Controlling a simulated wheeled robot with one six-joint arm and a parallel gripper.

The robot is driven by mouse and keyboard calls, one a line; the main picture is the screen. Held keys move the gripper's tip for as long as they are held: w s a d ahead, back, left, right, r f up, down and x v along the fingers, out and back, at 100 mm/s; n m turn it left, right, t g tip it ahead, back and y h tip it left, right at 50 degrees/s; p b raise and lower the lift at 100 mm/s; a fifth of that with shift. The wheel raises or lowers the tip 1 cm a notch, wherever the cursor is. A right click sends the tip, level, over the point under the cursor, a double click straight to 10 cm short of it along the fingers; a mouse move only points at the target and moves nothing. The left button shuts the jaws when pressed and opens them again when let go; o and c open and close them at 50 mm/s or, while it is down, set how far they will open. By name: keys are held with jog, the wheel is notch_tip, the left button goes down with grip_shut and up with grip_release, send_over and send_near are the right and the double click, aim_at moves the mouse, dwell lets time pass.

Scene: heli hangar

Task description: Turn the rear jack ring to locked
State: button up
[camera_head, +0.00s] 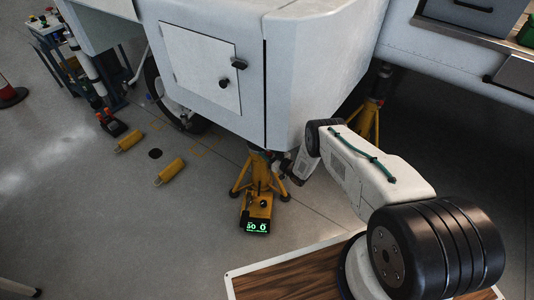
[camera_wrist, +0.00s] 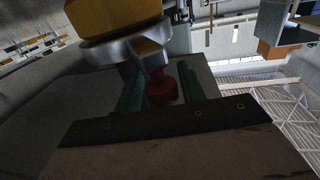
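In the wrist view, a silver ring (camera_wrist: 110,52) sits around a yellow cylinder (camera_wrist: 108,14). A red knob (camera_wrist: 161,88) stands below the ring's right side. The green fingers of my gripper (camera_wrist: 161,84) are spread on both sides of the knob, with a narrow gap at the right finger; contact at the left is unclear. In the head view, my gripper (camera_head: 299,165) is low under the helicopter's white body, beside the top of a yellow tripod jack (camera_head: 283,188). The ring is not clear there. Another yellow jack (camera_head: 366,121) stands farther right.
A yellow box (camera_head: 256,214) with a green display stands in front of the nearer jack. Two yellow chocks (camera_head: 170,171) lie on the floor at left. The white fuselage (camera_head: 330,65) hangs low over my arm.

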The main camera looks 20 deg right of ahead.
jog(key=shift+o, duration=0.3)
jog(key=shift+s, duration=0.1)
jog(key=v, duration=0.7)
jog(key=shift+s+d, duration=0.25)
